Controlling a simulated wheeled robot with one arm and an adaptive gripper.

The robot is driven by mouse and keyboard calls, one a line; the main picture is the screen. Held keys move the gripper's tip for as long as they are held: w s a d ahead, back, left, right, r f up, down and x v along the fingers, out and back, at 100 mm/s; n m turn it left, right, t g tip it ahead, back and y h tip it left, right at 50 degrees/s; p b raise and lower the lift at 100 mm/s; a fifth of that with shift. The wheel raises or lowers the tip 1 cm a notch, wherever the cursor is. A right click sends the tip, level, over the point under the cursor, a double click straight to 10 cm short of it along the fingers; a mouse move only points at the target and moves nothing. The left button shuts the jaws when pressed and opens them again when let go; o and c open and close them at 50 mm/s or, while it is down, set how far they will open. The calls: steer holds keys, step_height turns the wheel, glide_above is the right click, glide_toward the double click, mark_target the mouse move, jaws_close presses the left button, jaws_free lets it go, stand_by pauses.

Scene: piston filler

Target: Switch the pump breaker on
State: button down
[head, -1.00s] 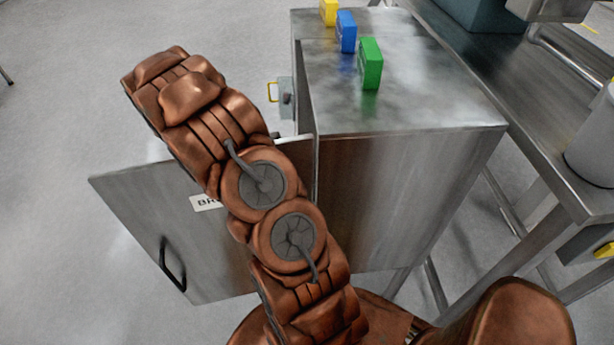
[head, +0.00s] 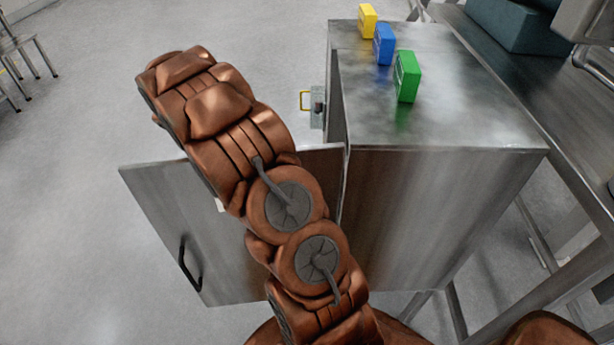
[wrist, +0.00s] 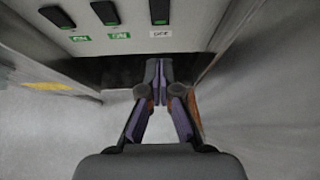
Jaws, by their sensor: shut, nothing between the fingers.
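The metal cabinet (head: 430,190) stands right of centre in the head view. Its door (head: 165,210), with a black handle (head: 188,268), is swung open to the left. In the wrist view a panel shows three black breaker switches: a left one (wrist: 57,17), a middle one (wrist: 105,12) and a right one (wrist: 160,11). The left and middle ones have green labels; the right one has a white label (wrist: 160,34) that seems to read OFF. No pump name is legible. My gripper (wrist: 165,68) is shut and empty, just below the switches. In the head view my arm hides it.
Yellow (head: 367,20), blue (head: 384,44) and green (head: 407,76) blocks stand on the cabinet top. A small grey box with a yellow handle (head: 306,101) is at the cabinet's far side. A metal bench (head: 500,75) runs along the right.

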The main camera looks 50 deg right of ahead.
steer(key=f+b, duration=0.1)
steer(key=b, duration=0.2)
steer(key=shift+w+a+f+b, duration=0.1)
steer(key=shift+f+b, duration=0.15)
steer(key=shift+b, duration=0.1)
steer(key=shift+r, duration=0.1)
steer(key=r+p+x, duration=0.1)
steer(key=p+x, duration=0.1)
steer(key=x, duration=1.1)
steer(key=shift+s+d+p, duration=0.3)
steer(key=shift+s+d, duration=0.15)
steer(key=shift+s, duration=0.05)
steer(key=shift+f, duration=0.1)
